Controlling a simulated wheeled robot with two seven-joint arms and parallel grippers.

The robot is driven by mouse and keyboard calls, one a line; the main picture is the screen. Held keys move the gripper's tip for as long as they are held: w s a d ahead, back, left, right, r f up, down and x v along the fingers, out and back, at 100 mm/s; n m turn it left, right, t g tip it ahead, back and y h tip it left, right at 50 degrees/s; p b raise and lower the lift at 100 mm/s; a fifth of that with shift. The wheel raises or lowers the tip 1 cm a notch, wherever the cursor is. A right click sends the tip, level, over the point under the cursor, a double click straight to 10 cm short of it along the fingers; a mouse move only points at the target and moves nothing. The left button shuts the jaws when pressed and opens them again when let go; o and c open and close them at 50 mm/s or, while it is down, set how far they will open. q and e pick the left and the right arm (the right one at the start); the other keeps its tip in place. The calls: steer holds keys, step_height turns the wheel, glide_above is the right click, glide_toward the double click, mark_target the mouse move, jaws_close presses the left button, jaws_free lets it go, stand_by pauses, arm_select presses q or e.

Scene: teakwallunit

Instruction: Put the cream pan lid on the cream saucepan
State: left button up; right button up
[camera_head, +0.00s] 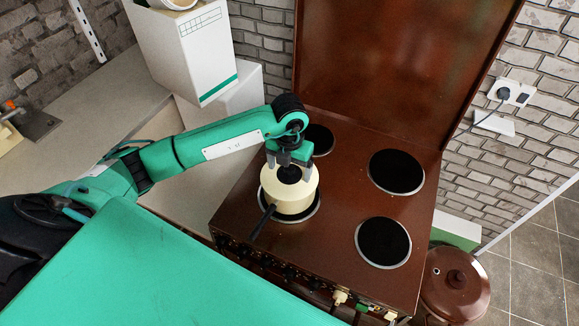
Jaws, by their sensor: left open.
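The cream saucepan (291,208) stands on the front left hob plate of the brown cooker, its dark handle (263,223) pointing toward the front left. The cream pan lid (304,184) appears to lie level on top of the saucepan, covering its opening. Its black knob (289,174) is at the middle of the lid. My left gripper (290,163) is open just over the lid, its fingers apart on either side above the knob. Whether the fingers touch the lid is hard to tell. My right gripper is out of view.
The brown cooker top (335,190) has other bare black plates, including a front right one (383,242) and a back right one (396,171). Its raised brown cover (385,70) stands behind. A white box (190,50) stands at the back left. A brown lidded pot (455,282) is at right.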

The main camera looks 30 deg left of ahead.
mark_target(290, 167)
arm_select(q)
steer(key=shift+r+p, duration=0.4)
steer(key=shift+r, duration=0.15)
step_height(290, 167, up, 12)
steer(key=b, duration=0.4)
steer(key=shift+f, duration=0.1)
